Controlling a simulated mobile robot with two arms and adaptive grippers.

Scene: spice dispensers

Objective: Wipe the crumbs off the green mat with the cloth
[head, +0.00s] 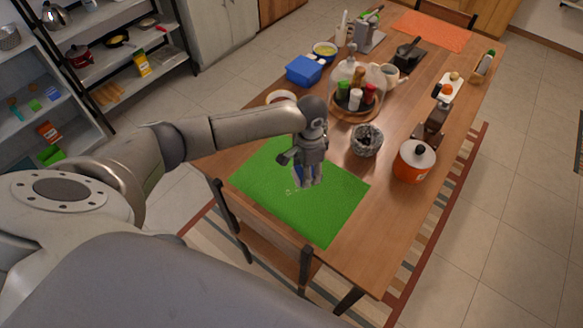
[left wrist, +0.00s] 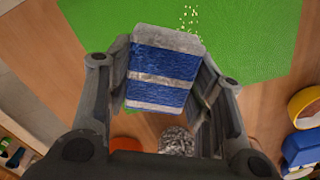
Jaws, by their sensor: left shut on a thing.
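The green mat (head: 318,213) lies flat on the near end of the wooden table. A small patch of pale crumbs (head: 291,190) lies on it, just left of my left gripper (head: 308,178); the crumbs (left wrist: 191,17) also show at the top of the left wrist view. My left gripper points down over the mat and is shut on the blue-and-white striped cloth (left wrist: 163,68), held as a folded block between its fingers. In the head view the cloth is mostly hidden behind the gripper. I cannot tell whether it touches the mat. My right gripper is not in view.
A bowl (head: 281,97) sits behind my arm. The mat's right part is clear.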

